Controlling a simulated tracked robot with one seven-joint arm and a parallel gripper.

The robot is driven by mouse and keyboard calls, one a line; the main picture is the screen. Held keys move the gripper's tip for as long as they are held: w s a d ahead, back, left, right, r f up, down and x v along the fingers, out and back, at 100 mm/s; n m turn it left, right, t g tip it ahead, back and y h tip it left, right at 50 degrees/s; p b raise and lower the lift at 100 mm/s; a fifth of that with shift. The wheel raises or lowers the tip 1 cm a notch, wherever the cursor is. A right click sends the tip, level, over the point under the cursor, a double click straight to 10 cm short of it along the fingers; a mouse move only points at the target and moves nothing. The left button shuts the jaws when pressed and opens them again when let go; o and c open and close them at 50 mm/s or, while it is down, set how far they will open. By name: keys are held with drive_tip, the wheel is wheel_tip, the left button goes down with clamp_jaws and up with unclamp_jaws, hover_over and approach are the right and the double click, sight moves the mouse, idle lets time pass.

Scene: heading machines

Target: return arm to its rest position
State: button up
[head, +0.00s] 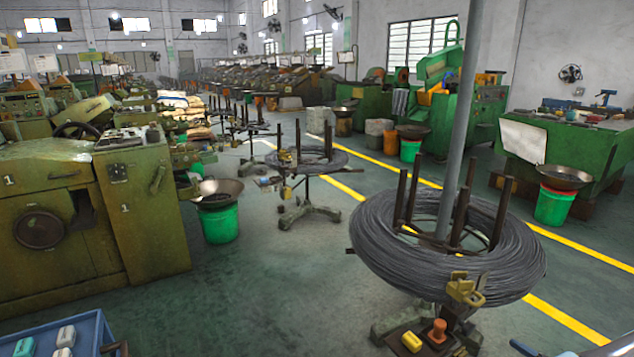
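My gripper's fingers do not show in the head view. Pale and dark parts are cut off at the bottom right edge, and I cannot tell for certain whether they are parts of my arm. No held object is visible. A large coil of grey wire (375,240) lies on a stand with upright brown posts at the right, close to that corner. Below it, a yellow block (411,341) and an orange knob-like piece (438,332) sit on a small brown surface.
A blue tray (95,328) with several small blocks is at the bottom left. A green machine (150,215) stands at the left, beside a green bucket (219,224). The middle floor (270,275) is clear.

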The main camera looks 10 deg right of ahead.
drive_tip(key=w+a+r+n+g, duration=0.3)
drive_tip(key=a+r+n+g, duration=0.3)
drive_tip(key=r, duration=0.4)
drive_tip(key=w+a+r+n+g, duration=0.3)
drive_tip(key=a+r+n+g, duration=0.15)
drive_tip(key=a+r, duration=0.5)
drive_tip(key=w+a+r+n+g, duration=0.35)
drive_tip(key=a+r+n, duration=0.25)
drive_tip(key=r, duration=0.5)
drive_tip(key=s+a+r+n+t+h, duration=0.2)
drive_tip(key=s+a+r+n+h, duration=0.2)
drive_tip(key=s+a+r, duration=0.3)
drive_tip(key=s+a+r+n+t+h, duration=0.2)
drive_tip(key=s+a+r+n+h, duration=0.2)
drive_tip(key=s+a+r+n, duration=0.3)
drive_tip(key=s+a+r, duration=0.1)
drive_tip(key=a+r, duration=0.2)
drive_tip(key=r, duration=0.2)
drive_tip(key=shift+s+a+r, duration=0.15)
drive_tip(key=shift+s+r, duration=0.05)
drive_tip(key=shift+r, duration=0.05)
